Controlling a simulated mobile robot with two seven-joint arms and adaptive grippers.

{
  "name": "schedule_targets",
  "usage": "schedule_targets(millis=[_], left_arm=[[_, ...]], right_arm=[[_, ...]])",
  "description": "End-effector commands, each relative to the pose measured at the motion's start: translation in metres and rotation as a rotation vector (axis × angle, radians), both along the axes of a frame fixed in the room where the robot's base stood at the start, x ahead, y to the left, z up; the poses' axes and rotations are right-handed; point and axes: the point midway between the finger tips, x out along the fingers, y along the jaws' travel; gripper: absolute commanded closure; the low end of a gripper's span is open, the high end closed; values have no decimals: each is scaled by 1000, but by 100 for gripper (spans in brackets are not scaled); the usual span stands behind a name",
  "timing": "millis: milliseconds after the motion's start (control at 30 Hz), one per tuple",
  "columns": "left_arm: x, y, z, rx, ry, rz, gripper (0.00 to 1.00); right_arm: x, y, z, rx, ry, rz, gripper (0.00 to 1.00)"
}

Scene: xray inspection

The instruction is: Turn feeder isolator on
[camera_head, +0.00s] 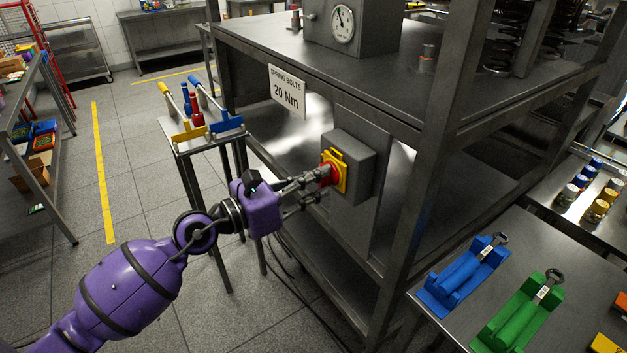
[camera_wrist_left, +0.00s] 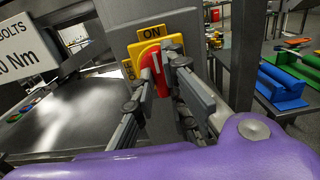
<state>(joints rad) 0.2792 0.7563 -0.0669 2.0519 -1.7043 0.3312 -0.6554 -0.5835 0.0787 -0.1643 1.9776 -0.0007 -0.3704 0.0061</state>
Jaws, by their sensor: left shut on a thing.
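The feeder isolator is a grey box (camera_head: 362,160) on a grey panel under the bench top, with a yellow plate (camera_head: 339,165) and a red rotary handle (camera_head: 325,173). In the left wrist view, the yellow plate (camera_wrist_left: 174,41) reads ON at its top and OFF, partly hidden, at its left. The red handle (camera_wrist_left: 157,72) stands near upright there, its white mark toward the top. My left gripper (camera_head: 318,183) is shut on the handle, one finger on each side; the fingers hide part of it. My right gripper is in neither view.
A sign reading "20 Nm" (camera_head: 287,92) hangs from the bench's top edge, left of the box. A steel frame post (camera_head: 440,150) stands right of it. A small stand (camera_head: 190,146) with yellow and blue tools is behind my left arm. Blue (camera_head: 463,276) and green (camera_head: 520,313) holders lie at right.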

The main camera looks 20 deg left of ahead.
Motion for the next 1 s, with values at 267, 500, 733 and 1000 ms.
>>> schedule_targets(millis=[267,500,733,1000], left_arm=[[0,0,2,4,-7,2,100],[0,0,1,3,-5,1,69],[0,0,1,3,-3,1,69],[-22,18,-1,4,0,2,69]], right_arm=[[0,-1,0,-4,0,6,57],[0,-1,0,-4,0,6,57],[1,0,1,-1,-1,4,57],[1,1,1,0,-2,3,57]])
